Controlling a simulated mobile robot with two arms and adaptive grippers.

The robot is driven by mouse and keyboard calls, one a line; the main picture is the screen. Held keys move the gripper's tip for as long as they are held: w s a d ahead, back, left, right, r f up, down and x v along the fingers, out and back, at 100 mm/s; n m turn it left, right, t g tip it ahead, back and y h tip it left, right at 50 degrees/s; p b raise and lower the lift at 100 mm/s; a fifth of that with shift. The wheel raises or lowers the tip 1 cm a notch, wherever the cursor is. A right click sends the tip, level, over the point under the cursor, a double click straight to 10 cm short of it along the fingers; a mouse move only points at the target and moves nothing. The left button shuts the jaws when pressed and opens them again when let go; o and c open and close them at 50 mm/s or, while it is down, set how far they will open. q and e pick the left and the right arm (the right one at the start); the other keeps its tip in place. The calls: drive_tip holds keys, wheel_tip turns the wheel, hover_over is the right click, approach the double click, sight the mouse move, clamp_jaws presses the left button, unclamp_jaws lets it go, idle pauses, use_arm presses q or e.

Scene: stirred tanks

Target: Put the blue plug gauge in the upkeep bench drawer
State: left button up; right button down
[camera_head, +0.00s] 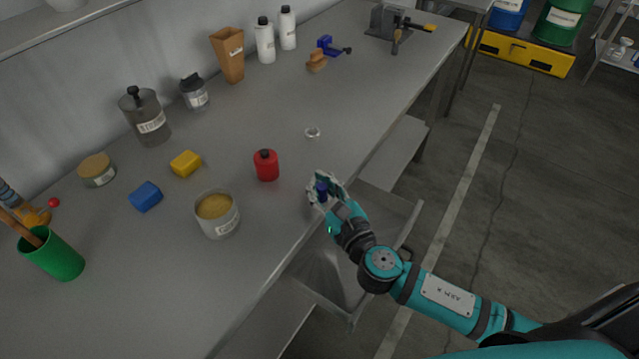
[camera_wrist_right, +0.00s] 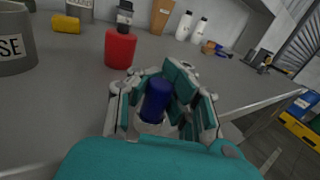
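The blue plug gauge (camera_head: 322,187) is a small dark blue cylinder standing upright between the fingers of my right gripper (camera_head: 324,192). In the right wrist view the fingers (camera_wrist_right: 163,112) close around the gauge (camera_wrist_right: 157,98), with its top showing above them and its lower part hidden. The gripper is at the front edge of the upkeep bench. Below it, the bench drawer (camera_head: 385,268) appears pulled out, its grey inside partly hidden by my right arm. My left gripper is not in view.
On the grey bench (camera_head: 270,110), a red bottle (camera_head: 266,165) stands left of my gripper, with an open tin (camera_head: 217,214) nearer. A blue block (camera_head: 145,197) and yellow block (camera_head: 186,164) lie further left. A lower shelf (camera_head: 395,155) shows beneath.

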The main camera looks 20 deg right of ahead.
drive_tip(key=shift+f, duration=0.25)
drive_tip(key=c, duration=1.4)
unclamp_jaws()
drive_tip(key=shift+r, duration=0.1)
drive_tip(key=shift+r, duration=0.35)
drive_tip(key=s+b, duration=0.1)
drive_tip(key=s, duration=0.3)
drive_tip(key=s+d, duration=0.1)
drive_tip(key=s, duration=0.3)
drive_tip(key=s+d+b, duration=0.1)
drive_tip(key=s, duration=0.3)
drive_tip(key=shift+f+b, duration=0.1)
drive_tip(key=shift+b, duration=0.2)
drive_tip(key=shift+f, duration=0.1)
